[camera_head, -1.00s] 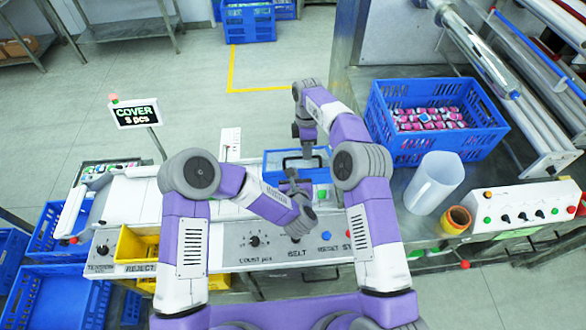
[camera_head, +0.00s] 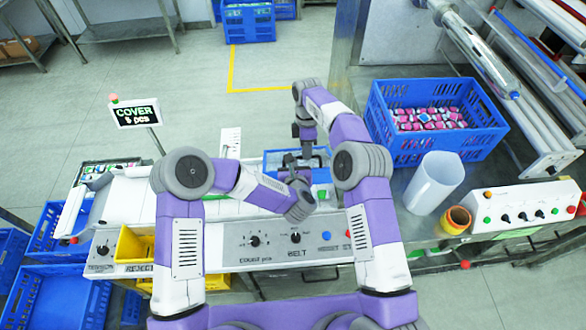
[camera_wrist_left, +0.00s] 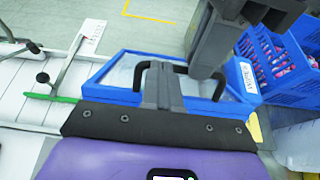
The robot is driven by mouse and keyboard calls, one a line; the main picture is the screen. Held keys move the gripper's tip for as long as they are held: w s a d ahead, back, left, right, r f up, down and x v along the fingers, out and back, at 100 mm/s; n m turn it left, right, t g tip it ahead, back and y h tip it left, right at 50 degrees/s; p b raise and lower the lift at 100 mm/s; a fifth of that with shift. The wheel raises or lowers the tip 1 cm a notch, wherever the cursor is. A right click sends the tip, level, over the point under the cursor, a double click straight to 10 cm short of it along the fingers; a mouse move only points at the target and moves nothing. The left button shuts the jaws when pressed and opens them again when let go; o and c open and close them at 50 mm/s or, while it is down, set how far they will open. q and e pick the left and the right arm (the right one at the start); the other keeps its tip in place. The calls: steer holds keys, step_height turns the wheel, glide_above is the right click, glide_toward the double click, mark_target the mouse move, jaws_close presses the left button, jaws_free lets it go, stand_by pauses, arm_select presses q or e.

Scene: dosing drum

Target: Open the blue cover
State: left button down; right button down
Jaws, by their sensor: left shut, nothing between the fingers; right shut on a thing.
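The blue cover (camera_head: 270,164) is a blue frame with a clear pane, lying over the machine in the middle of the head view. In the left wrist view the cover (camera_wrist_left: 108,94) fills the middle, with a black arched handle (camera_wrist_left: 180,69) on it. My right gripper (camera_head: 306,153) points down at the cover and is shut on the handle's right part, as far as the overlap shows. My left gripper (camera_head: 290,162) is shut and empty; its fingers (camera_wrist_left: 162,75) stand in front of the handle and hide part of it. Contact between them is unclear.
A blue crate (camera_head: 385,147) of pink packs stands at the right, with a white cylinder (camera_head: 435,182) and an orange ring (camera_head: 456,219) near it. A sign (camera_head: 136,113) reading COVER stands at the left. A yellow bin (camera_head: 135,244) sits at the front left.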

steer(key=c, duration=1.4)
jaws_free()
steer(key=shift+w+d+f, duration=0.15)
steer(key=shift+w+f, duration=0.3)
steer(key=shift+f, duration=0.05)
steer(key=shift+o, duration=1.1)
steer(key=shift+w+f, duration=0.1)
steer(key=shift+w, duration=0.15)
steer(key=shift+r, duration=0.2)
